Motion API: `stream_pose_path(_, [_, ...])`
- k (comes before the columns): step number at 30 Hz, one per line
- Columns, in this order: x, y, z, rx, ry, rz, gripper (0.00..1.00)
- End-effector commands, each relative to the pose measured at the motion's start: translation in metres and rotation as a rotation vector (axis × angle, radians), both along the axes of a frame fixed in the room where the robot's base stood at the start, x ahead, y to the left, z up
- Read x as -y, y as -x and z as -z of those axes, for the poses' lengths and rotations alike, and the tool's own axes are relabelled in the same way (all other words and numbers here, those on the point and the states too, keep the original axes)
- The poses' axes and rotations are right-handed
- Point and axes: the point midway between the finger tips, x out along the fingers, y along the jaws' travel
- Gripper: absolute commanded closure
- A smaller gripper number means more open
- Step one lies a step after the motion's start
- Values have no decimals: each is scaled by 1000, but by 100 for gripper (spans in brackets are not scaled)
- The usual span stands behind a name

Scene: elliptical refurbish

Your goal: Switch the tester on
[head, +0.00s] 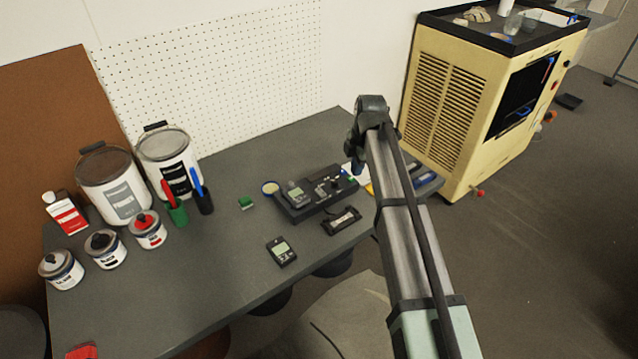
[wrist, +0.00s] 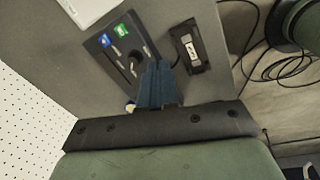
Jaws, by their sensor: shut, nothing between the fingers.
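The tester appears to be the dark box (head: 300,213) on the grey table, with a small grey handheld meter on its left part. Its right part has a black knob and small blue and green squares. In the wrist view the same dark panel (wrist: 108,58) shows the blue square (wrist: 103,40), the green square (wrist: 122,30) and the knob (wrist: 135,58). My gripper (wrist: 157,68) is shut and empty, its blue fingers close beside the knob. It hides part of the panel; contact cannot be told. In the head view my gripper (head: 357,165) is over the box's right end.
A small black device (head: 341,221) lies in front of the box, and another handheld meter (head: 282,251) lies to the left. A pegboard (head: 215,85) rises behind. A cream machine (head: 450,105) stands to the right.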

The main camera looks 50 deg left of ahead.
Motion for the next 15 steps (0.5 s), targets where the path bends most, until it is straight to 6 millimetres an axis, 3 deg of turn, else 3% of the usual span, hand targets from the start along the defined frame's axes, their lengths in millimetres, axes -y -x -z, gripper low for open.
stream_pose_path(1, [-17, 12, -9, 5, -4, -55, 100])
stream_pose_path(6, [-49, 46, -30, 19, -9, -205, 100])
stream_pose_path(15, [-68, 70, -44, 27, -11, -307, 100])
